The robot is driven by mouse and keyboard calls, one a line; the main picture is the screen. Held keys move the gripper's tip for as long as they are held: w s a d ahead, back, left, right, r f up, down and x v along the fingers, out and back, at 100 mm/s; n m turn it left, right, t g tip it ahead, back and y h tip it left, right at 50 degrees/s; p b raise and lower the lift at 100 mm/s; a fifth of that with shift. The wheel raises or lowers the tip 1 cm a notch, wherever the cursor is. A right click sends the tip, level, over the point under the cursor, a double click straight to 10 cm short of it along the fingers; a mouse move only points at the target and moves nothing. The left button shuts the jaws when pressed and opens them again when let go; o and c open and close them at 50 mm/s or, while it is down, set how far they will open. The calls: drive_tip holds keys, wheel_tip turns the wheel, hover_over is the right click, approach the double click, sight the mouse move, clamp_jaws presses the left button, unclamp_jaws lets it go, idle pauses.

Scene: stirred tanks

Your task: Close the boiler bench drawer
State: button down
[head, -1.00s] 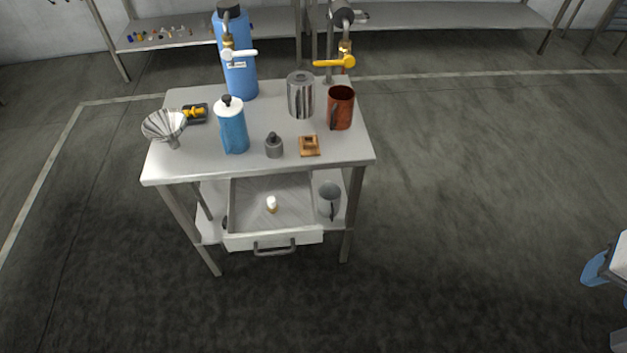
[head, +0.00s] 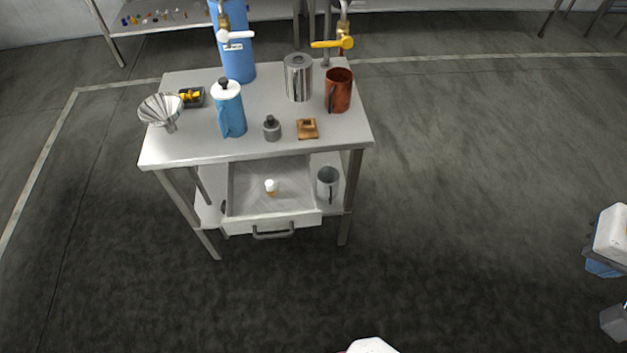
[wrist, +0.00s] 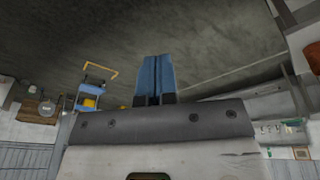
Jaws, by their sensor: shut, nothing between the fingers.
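The boiler bench drawer (head: 303,222) is pulled out below the bench top in the head view. Its white front carries a grey bar handle (head: 273,234), and its open inside shows. A small white-capped item (head: 270,187) stands in the drawer. My gripper (wrist: 155,78) shows in the wrist view with its blue fingers together and nothing between them. It points at dark floor and is well apart from the drawer, which I cannot make out in that view.
The metal bench (head: 190,147) holds a funnel (head: 160,110), a blue bottle (head: 230,112), a steel canister (head: 298,78) and a copper mug (head: 338,92). A grey mug (head: 327,183) stands on the lower shelf, right of the drawer. The floor before the bench is clear.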

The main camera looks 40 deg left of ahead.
drive_tip(key=w+a+f+n+t, duration=0.1)
drive_tip(key=a+f+n+t, duration=0.1)
drive_tip(key=a+f+n, duration=0.75)
drive_tip(key=w+a+f+n+t, duration=0.1)
drive_tip(key=a+f+n+t, duration=0.3)
drive_tip(key=a+n, duration=0.95)
drive_tip(key=s+a+f+n+g+y, duration=0.3)
drive_tip(key=s+a+f+n+y, duration=0.3)
drive_tip(key=s+a+f+n, duration=1)
drive_tip(key=s+a+n, duration=0.1)
drive_tip(key=s+n, duration=0.2)
drive_tip(key=n, duration=0.1)
drive_tip(key=shift+s+f+n, duration=0.15)
drive_tip(key=shift+s+n, duration=0.2)
drive_tip(key=shift+n, duration=0.05)
